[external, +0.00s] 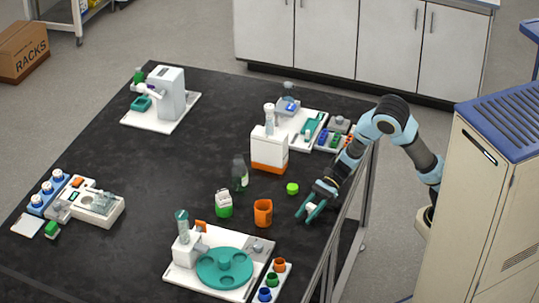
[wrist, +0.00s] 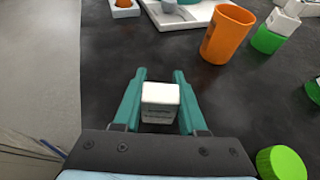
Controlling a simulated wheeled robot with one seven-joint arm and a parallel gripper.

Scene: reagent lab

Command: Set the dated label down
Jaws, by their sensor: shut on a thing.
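The dated label (wrist: 160,97) shows in the wrist view as a small white block with faint dark print on its near side. My gripper (wrist: 160,88) has teal fingers, one on each side of the label, and is shut on it. In the external view my gripper (external: 312,211) is low over the right edge of the black table, right of the orange cup. Whether the label touches the tabletop I cannot tell.
An orange cup (external: 263,212) stands left of my gripper; it also shows in the wrist view (wrist: 228,35). A green cap (external: 292,188) lies nearby. A white tray with a teal disc (external: 225,268) stands in front. Bare black tabletop (wrist: 90,85) surrounds the fingers.

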